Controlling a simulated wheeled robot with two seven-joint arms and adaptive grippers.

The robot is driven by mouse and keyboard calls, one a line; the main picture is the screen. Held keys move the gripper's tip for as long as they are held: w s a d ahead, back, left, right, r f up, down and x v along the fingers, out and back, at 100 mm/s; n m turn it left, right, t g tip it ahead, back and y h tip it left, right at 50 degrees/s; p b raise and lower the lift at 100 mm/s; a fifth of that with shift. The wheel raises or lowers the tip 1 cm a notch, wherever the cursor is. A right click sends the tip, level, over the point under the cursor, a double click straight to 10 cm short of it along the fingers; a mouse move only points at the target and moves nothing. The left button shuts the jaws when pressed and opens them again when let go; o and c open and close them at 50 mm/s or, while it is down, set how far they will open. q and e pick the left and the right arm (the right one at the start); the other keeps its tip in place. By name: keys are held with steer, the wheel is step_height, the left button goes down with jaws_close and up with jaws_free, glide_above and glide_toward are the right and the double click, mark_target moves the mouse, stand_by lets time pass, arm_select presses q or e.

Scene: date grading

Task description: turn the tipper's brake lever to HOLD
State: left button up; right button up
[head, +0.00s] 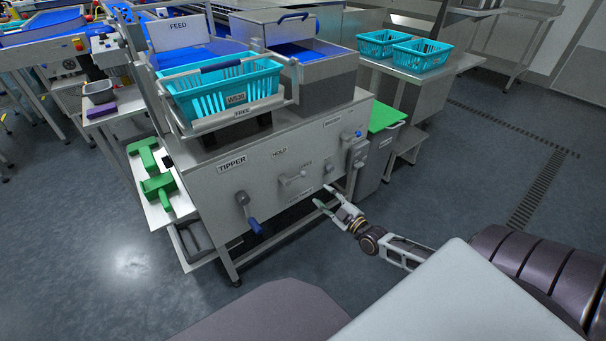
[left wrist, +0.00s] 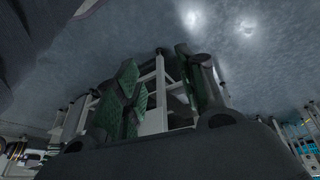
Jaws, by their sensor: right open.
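The tipper's front panel (head: 212,192) stands in the middle of the head view. A small grey lever (head: 293,178) sits below the HOLD label (head: 279,153), its handle lying roughly sideways. I take it for the brake lever, but the smaller labels around it are unreadable. A blue-gripped crank (head: 250,216) hangs below the TIPPER label (head: 231,163). My right gripper (head: 321,195) is open and empty, in front of the panel, right of and below the grey lever, apart from it. My left gripper (left wrist: 158,78) shows only in the left wrist view, its green-padded fingers apart, nothing visibly held.
A turquoise basket (head: 225,91) sits in the cradle above the panel. A blue knob (head: 357,134) projects at the panel's right. A green-topped bin (head: 386,116) stands beside it. Green parts (head: 157,186) lie on a low shelf at left. Floor in front is clear.

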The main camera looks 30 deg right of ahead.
arm_select(q)
steer(key=shift+s+a+f+g, duration=0.2)
steer(key=shift+s+f+g, duration=0.1)
steer(key=shift+s, duration=0.3)
arm_select(e)
steer(key=n, duration=1.1)
steer(key=shift+d+r+n, duration=0.1)
steer(key=shift+r+n, duration=0.2)
steer(key=shift+r, duration=0.05)
steer(key=shift+w, duration=0.2)
steer(key=b, duration=0.2)
glide_toward(303, 173)
steer(key=shift+w+f, duration=0.75)
steer(key=shift+w, duration=0.15)
steer(key=shift+w+a+r+b, duration=0.15)
steer(key=shift+w+b, duration=0.75)
steer(key=shift+w, duration=1.3)
steer(key=shift+w+a+r+b, duration=0.15)
steer(key=shift+w+b, duration=0.7)
steer(key=shift+w, duration=1.4)
arm_select(q)
steer(key=w+d+f+t+h, duration=0.1)
steer(key=d+f, duration=0.2)
steer(key=f, duration=0.9)
steer(key=shift+n+t, duration=0.3)
steer(key=shift+t, duration=0.1)
